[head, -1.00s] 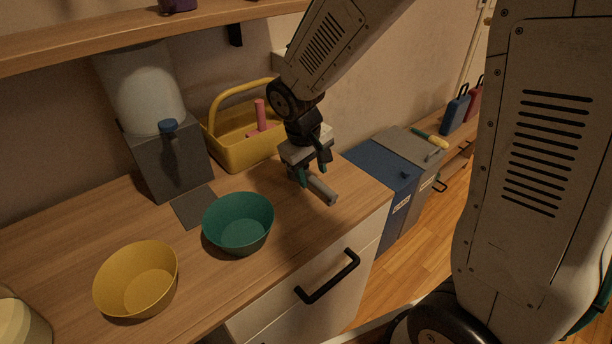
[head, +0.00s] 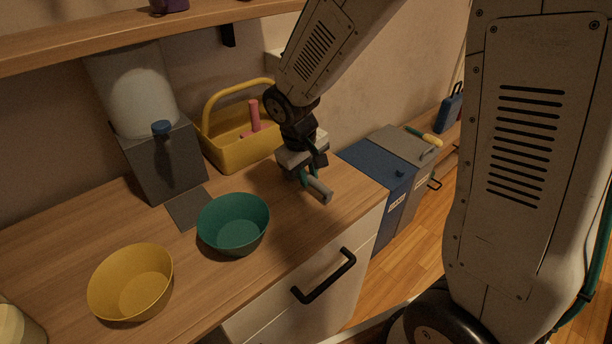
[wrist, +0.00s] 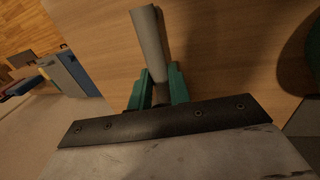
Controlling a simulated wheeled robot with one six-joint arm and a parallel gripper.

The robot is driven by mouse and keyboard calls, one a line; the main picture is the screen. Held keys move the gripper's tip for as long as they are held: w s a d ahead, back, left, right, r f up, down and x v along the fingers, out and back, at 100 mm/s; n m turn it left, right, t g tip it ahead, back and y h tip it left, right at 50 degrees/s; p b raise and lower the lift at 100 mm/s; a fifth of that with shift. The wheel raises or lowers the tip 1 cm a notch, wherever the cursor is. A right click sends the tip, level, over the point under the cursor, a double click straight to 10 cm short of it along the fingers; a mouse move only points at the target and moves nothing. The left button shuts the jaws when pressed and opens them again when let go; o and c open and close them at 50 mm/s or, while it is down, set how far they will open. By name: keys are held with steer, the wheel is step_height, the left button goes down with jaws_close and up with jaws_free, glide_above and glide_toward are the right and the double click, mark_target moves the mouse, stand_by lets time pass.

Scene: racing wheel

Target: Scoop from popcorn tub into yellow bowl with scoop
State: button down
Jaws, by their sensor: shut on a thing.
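The yellow bowl (head: 132,283) stands upright on the wooden counter at the lower left of the head view; its visible inside looks empty. My gripper (head: 309,178) is low over the counter, right of the teal bowl. Its teal fingers are shut on a grey rod (head: 320,189), which looks like the scoop's handle. In the wrist view the rod (wrist: 149,42) sticks out from between the fingers (wrist: 158,88). No scoop head shows. A cream, rounded thing (head: 18,328) is cut off at the lower left corner; I cannot tell whether it is the popcorn tub.
A teal bowl (head: 233,224) stands between the yellow bowl and my gripper. Behind are a grey dispenser (head: 165,160) and a yellow basket (head: 237,141). A shelf (head: 130,38) hangs above. Blue and grey bins (head: 380,172) stand beyond the counter's right edge.

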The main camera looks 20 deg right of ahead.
mark_target(308, 176)
step_height(308, 176, up, 9)
steer(key=shift+r, duration=0.15)
stand_by(0.4)
